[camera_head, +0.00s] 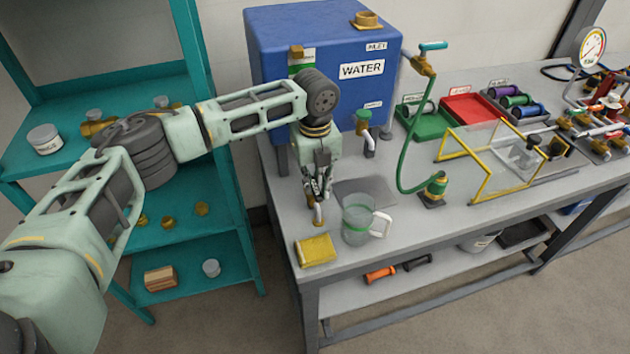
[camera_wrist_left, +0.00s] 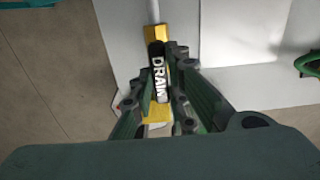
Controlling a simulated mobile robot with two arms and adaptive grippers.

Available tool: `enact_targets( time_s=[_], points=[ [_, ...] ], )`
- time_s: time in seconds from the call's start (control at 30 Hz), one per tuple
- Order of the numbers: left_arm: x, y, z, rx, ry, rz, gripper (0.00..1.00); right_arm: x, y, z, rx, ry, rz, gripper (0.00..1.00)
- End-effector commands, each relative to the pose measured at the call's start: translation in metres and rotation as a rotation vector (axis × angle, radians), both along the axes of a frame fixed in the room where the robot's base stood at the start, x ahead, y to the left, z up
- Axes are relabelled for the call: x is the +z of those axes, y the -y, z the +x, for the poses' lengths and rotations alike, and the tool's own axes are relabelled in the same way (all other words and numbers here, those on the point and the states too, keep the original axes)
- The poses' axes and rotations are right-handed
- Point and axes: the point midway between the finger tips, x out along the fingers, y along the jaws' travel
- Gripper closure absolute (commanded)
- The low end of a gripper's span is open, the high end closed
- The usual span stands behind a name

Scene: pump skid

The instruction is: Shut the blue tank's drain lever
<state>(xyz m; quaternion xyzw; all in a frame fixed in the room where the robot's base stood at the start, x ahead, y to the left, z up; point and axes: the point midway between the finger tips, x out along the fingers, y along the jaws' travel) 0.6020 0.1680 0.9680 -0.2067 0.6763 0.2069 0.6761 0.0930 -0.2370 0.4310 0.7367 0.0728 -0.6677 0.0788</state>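The blue water tank (camera_head: 315,55) stands at the back left of the grey bench. Its drain lever (camera_wrist_left: 158,80) is a dark handle marked DRAIN in the left wrist view, over a yellow brass valve body (camera_wrist_left: 157,32). My left gripper (camera_head: 317,188) points down at the drain in front of the tank. Its fingers lie close along both sides of the lever in the left wrist view and appear shut on it. My right gripper is not in view.
A clear jug (camera_head: 361,220) and a yellow sponge (camera_head: 316,250) stand near the spout. A green hose (camera_head: 405,150) rises to the right, with a yellow-framed clear guard (camera_head: 480,165) beyond. Teal shelves (camera_head: 225,185) are at left.

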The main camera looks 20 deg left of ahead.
Motion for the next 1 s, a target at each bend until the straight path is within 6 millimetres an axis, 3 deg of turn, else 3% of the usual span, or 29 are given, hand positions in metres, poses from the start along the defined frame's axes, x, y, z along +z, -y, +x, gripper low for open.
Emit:
enact_targets(
  time_s=[0.1, 0.53, 1.0],
  points=[
    [0.000, 0.000, 0.000, 0.000, 0.000, 0.000, 1.00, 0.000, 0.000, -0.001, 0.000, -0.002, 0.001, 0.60],
    [0.002, 0.001, 0.000, 0.036, -0.002, -0.001, 1.00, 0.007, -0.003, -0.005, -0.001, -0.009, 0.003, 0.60],
    [0.005, 0.008, 0.006, 0.377, -0.005, -0.002, 1.00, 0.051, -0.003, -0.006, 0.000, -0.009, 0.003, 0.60]
  ],
)
